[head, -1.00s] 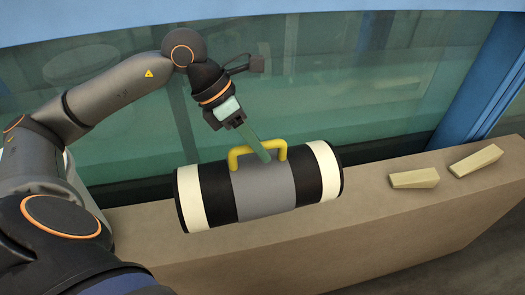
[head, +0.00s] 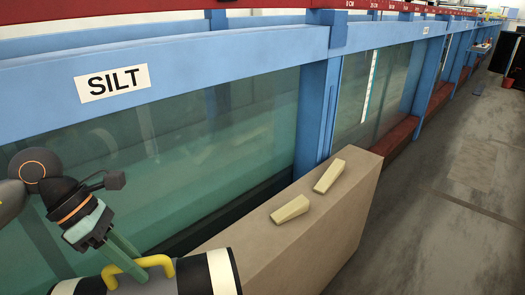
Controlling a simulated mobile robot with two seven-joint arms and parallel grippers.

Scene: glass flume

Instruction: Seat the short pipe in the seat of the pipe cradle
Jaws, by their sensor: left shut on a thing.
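The short pipe (head: 222,272), banded in black, white and grey with a yellow handle (head: 157,261), is at the lower left, partly cut off by the bottom edge. My left gripper (head: 135,271) has its green fingers at the handle and is shut on it. Whether the pipe hangs clear of the tan block or touches it, I cannot tell. My right gripper is not in view.
Two pale wedges (head: 290,209) (head: 329,176) lie on the tan block (head: 335,217), whose top is otherwise bare beyond the pipe. The glass flume (head: 170,150) with blue frame and a SILT sign (head: 112,83) runs alongside. Open grey floor (head: 430,200) lies to the right.

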